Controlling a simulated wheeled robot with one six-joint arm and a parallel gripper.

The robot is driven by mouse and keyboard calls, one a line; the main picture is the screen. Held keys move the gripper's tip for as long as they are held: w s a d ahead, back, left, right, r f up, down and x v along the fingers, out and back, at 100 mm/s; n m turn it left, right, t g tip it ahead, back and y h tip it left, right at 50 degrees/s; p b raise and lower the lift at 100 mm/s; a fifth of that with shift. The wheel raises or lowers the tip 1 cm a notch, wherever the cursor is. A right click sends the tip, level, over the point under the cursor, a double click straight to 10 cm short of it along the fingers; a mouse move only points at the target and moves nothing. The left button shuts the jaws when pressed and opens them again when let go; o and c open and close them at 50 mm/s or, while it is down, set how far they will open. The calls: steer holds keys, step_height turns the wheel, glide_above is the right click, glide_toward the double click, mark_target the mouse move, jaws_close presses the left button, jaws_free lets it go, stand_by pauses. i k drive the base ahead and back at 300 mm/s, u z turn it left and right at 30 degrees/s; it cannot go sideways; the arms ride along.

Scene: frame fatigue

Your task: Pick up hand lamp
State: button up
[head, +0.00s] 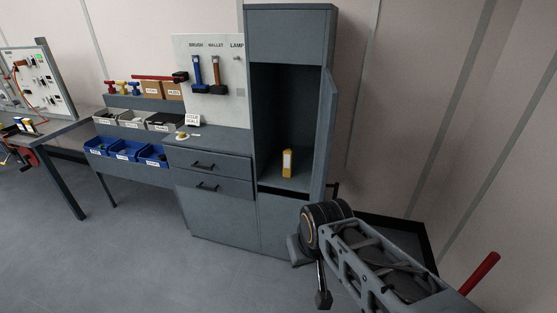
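A small upright yellow object (287,163) with a pale patch on its front stands on the floor of the tall cabinet's open compartment; it looks like the hand lamp. The hook under the LAMP label on the white tool board (222,106) is empty. My arm reaches in from the lower right, in front of and below the cabinet. What looks like my gripper (322,298) points down at the bottom of the view, well apart from the yellow object. Its fingers cannot be made out.
The tall grey cabinet (290,33) has its door (327,135) swung open on the right. Left of it are a drawer unit (207,163), blue bins (124,150) and a workbench (60,132). A blue-handled brush and a mallet (219,75) hang on the board. The floor in front is clear.

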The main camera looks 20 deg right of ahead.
mark_target(287, 153)
steer(key=z, duration=1.5)
steer(key=k, duration=2.15)
steer(key=u, duration=1)
steer(key=i, duration=1.8)
steer(key=u, duration=0.3)
steer(key=i, duration=1.25)
steer(key=u, duration=0.05)
